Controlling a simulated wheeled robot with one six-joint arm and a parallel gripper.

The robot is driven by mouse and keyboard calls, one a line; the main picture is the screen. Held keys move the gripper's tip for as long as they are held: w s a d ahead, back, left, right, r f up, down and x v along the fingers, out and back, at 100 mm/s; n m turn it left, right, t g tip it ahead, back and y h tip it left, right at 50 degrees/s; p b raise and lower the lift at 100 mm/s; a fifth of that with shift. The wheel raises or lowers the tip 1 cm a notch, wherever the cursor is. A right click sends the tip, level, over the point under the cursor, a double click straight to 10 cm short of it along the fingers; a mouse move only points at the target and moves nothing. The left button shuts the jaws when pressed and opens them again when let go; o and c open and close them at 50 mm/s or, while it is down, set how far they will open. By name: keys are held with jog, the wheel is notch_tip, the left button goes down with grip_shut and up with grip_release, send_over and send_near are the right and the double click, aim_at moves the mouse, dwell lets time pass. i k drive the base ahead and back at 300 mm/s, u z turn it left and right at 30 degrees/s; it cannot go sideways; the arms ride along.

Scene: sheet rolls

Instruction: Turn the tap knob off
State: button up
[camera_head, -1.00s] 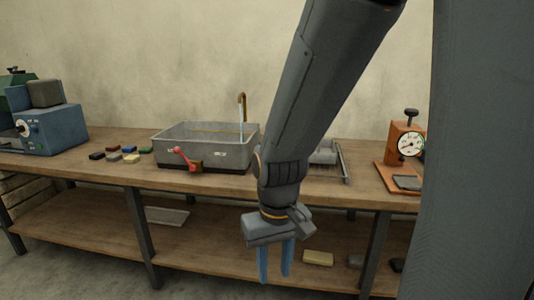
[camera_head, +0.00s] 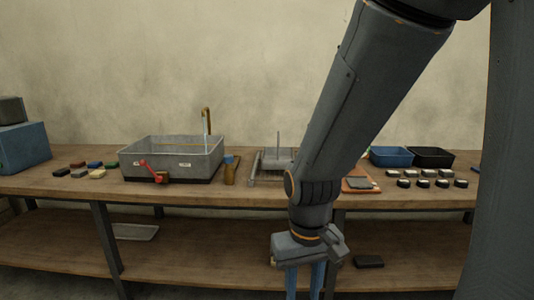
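A grey metal basin (camera_head: 185,158) stands on the workbench, left of centre. A brown tap spout (camera_head: 206,113) rises at its back, with a pale blue stream of water (camera_head: 206,128) below its mouth. A red lever knob (camera_head: 150,170) sits at the basin's front, tilted with its upper end to the left. My gripper (camera_head: 304,281) hangs below the bench top's front edge, to the right of and lower than the knob, well apart from it. Its two blue fingers point down with a gap between them. It is open and looks empty; the fingertips are partly cut off by the frame.
Small coloured blocks (camera_head: 97,173) lie left of the basin. A wooden piece with a blue top (camera_head: 231,170) and a grey rack (camera_head: 253,168) stand to its right. A lower shelf (camera_head: 60,241) runs beneath.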

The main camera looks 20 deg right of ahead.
aim_at(228, 159)
jog(key=z, duration=1.4)
jog(key=i, duration=1.05)
jog(key=u, duration=1.85)
jog(key=i, duration=0.5)
jog(key=u, duration=0.1)
